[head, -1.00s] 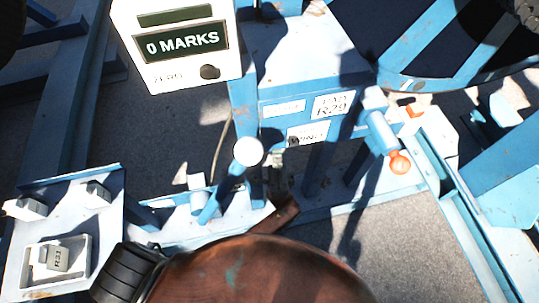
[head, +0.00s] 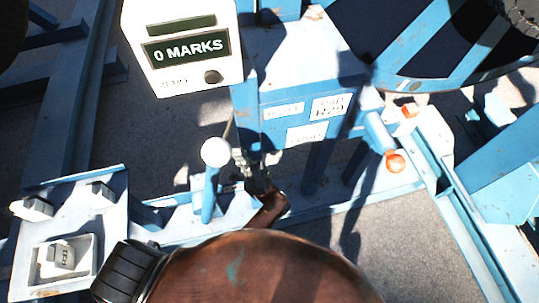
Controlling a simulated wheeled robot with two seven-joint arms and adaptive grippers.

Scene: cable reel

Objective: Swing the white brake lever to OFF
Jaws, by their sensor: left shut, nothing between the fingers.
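The brake lever is a blue bar with a white ball knob (head: 216,153). It stands nearly upright, rising from the blue and white frame left of the central post. My left gripper (head: 241,160) is shut and empty, just right of the lever below the knob. It looks very close to the bar, but I cannot tell whether they touch. My brown arm link hides the area in front of it. My right gripper is not in view. No OFF marking can be read.
A white counter box (head: 188,48) reading "0 MARKS" stands above the lever. A blue housing (head: 310,85) with white labels is to the right, with an orange-knobbed handle (head: 396,162) beyond it. A tray (head: 68,265) with small blocks is at lower left.

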